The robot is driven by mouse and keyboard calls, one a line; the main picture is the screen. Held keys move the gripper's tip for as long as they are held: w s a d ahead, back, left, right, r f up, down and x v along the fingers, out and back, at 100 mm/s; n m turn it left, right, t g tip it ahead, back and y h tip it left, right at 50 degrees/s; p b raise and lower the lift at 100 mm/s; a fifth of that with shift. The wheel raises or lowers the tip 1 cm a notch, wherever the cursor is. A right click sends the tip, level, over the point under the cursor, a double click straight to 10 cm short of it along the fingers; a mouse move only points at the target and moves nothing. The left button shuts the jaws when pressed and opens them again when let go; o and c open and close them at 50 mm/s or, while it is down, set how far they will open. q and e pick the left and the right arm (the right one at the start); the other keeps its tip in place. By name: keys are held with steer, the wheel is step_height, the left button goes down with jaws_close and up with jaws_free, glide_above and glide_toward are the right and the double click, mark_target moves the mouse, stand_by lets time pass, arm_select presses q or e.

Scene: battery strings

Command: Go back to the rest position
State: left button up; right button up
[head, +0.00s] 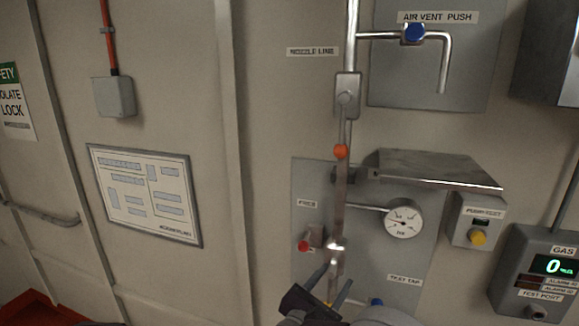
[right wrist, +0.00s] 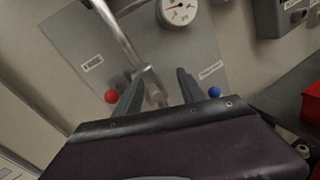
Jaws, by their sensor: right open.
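My right gripper (head: 328,289) is at the bottom centre of the head view, in front of the lower end of the vertical pipe. In the right wrist view my right gripper (right wrist: 157,88) has its two fingers apart, with nothing held between them. Behind the gap stands the metal pipe (right wrist: 122,38) with a fitting on it. A red knob (right wrist: 111,97) shows left of the fingers and a blue knob (right wrist: 214,92) right of them. My left gripper is in neither view.
A pressure gauge (head: 403,218) and a metal ledge (head: 430,168) stand out from the wall panel. A push-reset box (head: 476,220) and a gas display (head: 540,272) are at the right. A framed diagram (head: 146,193) hangs at the left. A red surface (right wrist: 295,95) is at the right in the wrist view.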

steer(key=s+d+f+m+g+h, duration=0.1)
steer(key=s+d+f+m+g, duration=0.25)
steer(key=d, duration=0.35)
steer(key=s+d+f+m+g+h+b, duration=0.1)
steer(key=s+d+f+m+g, duration=0.1)
steer(key=s+d+m+g, duration=0.4)
steer(key=s+d+f+m+g, duration=0.1)
steer(key=s+d+f+g, duration=0.2)
steer(key=d, duration=0.6)
steer(key=s+a+f+m+g+y, duration=0.3)
steer(key=s+f+m+g+y, duration=0.2)
steer(key=s+f+m+y, duration=0.4)
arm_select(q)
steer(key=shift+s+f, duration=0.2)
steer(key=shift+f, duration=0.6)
arm_select(e)
steer(key=w+a+f+m+t+y, duration=0.1)
steer(key=a+f+m+t, duration=0.1)
steer(key=a, duration=0.3)
steer(key=w+a+f+m+t+y, duration=0.1)
steer(key=w+a+f+m+y, duration=0.1)
steer(key=a+m, duration=0.3)
steer(key=shift+a+t, duration=0.35)
steer(key=shift+a, duration=0.05)
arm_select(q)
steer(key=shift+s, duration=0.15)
